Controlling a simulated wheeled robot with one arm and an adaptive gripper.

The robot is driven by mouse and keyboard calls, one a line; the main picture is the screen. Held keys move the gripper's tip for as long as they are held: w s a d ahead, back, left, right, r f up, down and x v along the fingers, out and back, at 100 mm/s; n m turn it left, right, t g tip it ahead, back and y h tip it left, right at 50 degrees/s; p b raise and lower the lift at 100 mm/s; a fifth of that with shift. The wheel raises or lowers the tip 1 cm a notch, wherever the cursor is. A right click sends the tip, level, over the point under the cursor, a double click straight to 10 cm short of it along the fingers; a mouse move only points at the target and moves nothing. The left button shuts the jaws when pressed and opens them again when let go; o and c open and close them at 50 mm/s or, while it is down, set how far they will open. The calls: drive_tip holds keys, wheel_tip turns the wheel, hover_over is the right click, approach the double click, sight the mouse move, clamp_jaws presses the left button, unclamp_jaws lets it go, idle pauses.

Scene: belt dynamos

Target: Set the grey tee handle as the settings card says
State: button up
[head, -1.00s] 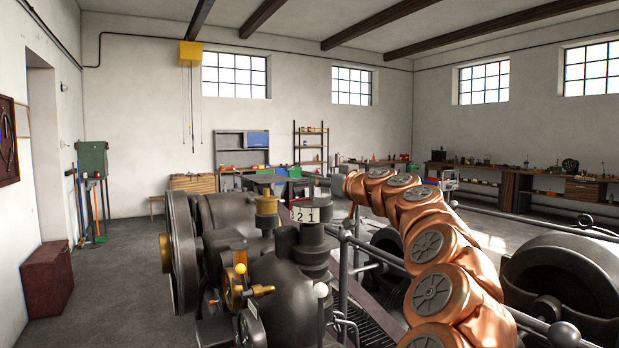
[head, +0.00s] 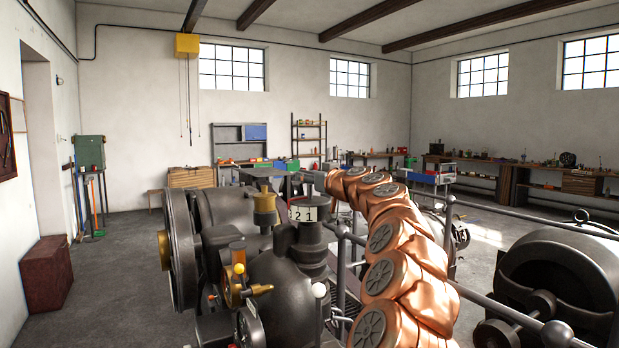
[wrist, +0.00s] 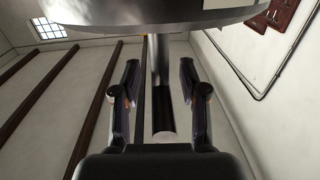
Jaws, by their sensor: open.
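In the wrist view, a smooth grey bar (wrist: 162,90), which looks like part of the grey tee handle, runs from a dark round disc (wrist: 140,12) to a cut end. My gripper (wrist: 160,85) is open, with one finger on each side of the bar; I see space between bar and fingers. In the head view my gripper (head: 314,180) is small, at the far end of my copper arm, above a dark capped cylinder (head: 310,238). The handle is not clear there. A white plate (head: 303,213) with digits sits by this cylinder. I cannot pick out a settings card.
The dark machine (head: 290,290) carries a brass cup (head: 264,208), a yellow knob (head: 239,268) and a white-knobbed lever (head: 319,290). Grey railings (head: 500,306) and a black dynamo (head: 555,285) stand at the right. Open floor (head: 120,280) lies at the left.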

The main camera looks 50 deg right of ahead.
clamp_jaws()
drive_tip(key=shift+w+f+n+y+b, duration=0.15)
drive_tip(key=shift+n+y+b, duration=0.25)
drive_tip(key=shift+y+b, duration=0.2)
drive_tip(key=shift+n+t+y, duration=0.3)
drive_tip(key=shift+n+y, duration=0.4)
drive_tip(key=shift+y, duration=0.2)
drive_tip(key=y+p, duration=0.1)
drive_tip(key=p, duration=0.1)
drive_tip(key=n+y+p, duration=0.1)
drive_tip(key=p, duration=0.1)
drive_tip(key=shift+r, duration=0.3)
drive_tip(key=n+y+p, duration=0.2)
drive_tip(key=y+p, duration=0.1)
drive_tip(key=p, duration=0.3)
drive_tip(key=shift+f+n+y+p, duration=0.15)
drive_tip(key=shift+n+y+p, duration=0.35)
drive_tip(key=shift+p, duration=0.5)
unclamp_jaws()
